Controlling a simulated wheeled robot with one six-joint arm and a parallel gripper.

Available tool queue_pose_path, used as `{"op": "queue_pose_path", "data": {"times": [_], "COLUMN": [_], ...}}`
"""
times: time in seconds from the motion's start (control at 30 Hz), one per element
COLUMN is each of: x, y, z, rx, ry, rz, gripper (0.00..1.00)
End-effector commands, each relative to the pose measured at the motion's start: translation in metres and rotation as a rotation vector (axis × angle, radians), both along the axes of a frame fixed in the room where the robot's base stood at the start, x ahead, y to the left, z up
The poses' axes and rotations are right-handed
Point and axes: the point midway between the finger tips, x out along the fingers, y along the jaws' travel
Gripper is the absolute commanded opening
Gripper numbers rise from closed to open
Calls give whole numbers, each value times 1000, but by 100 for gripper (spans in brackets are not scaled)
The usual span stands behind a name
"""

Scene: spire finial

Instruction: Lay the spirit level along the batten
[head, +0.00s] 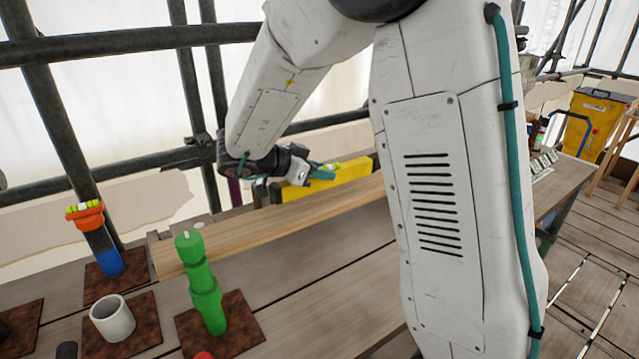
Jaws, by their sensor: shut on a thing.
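The yellow spirit level (345,177) is in the middle of the head view, with a small yellow-green part on its top. My gripper (317,175) is shut on it and covers part of its left half. The batten (265,224) is a long pale wooden board running from the lower left up towards the right. The level shows just beyond the batten's far edge and runs roughly in line with it. I cannot tell whether the level touches the batten. My arm hides the right end of the batten and perhaps of the level.
A green stacked post (206,285) stands on a brown plate in front of the batten. A white cup (112,318) and a blue post with an orange top (86,214) stand to the left. Dark scaffold tubes (130,43) cross behind.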

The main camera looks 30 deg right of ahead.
Motion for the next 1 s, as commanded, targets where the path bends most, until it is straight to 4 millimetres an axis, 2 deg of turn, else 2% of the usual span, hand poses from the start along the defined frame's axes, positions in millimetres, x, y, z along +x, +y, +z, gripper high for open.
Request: {"op": "queue_pose_path", "data": {"times": [0.17, 0.4, 0.57, 0.6, 0.67, 1.0], "x": [5, 5, 4, 4, 4, 4], "y": [-2, -2, -1, -1, -1, 1], "z": [-7, -35, -35, -36, -36, -34], "rx": [0, 0, 0, 1, 1, 1], "ry": [0, 0, -2, -1, -1, -1], "rz": [1, 1, 1, 2, 2, 2], "gripper": [0, 0, 0, 33, 49, 49]}}
